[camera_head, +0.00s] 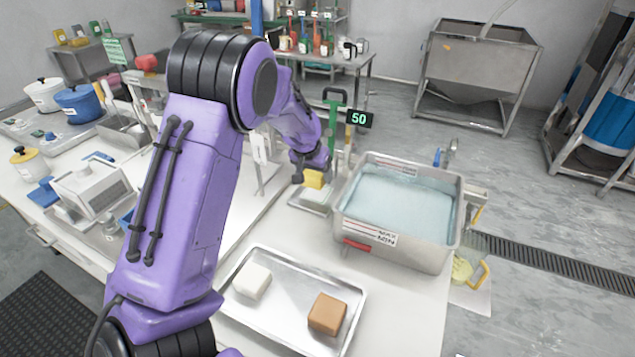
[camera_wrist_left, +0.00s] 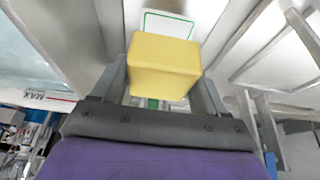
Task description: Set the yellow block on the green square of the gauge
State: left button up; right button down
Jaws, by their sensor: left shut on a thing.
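The yellow block (camera_head: 313,179) is held in my left gripper (camera_head: 311,173), which is shut on it. In the left wrist view the yellow block (camera_wrist_left: 163,68) sits between the two fingers. The green square (camera_wrist_left: 168,24) shows there as a green outline on a pale plate, partly hidden behind the block. In the head view the gauge's plate (camera_head: 308,203) lies under and around the block, left of the water basin. I cannot tell whether the block touches the plate. My right gripper is not in view.
A metal basin (camera_head: 398,245) of bluish water stands right of the gauge. A tray (camera_head: 290,322) with a white block (camera_head: 252,281) and a brown block (camera_head: 328,313) lies in front. A display (camera_head: 359,118) reading 50 stands behind. A grey box-shaped device (camera_head: 92,190) stands at left.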

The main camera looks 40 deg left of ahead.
aim_at(310, 175)
pick_arm(q)
jog(key=w+f, duration=0.1)
jog(key=w+a+f, duration=0.1)
jog(key=shift+f, duration=0.3)
jog(key=shift+w+a+f, duration=0.1)
jog(key=shift+f, duration=0.85)
jog(key=shift+w+a+f, duration=0.1)
jog(key=shift+f, duration=0.8)
jog(key=shift+s+f, duration=0.1)
jog(key=o, duration=1.1)
jog(key=shift+o, duration=0.2)
jog(key=v, duration=1.2)
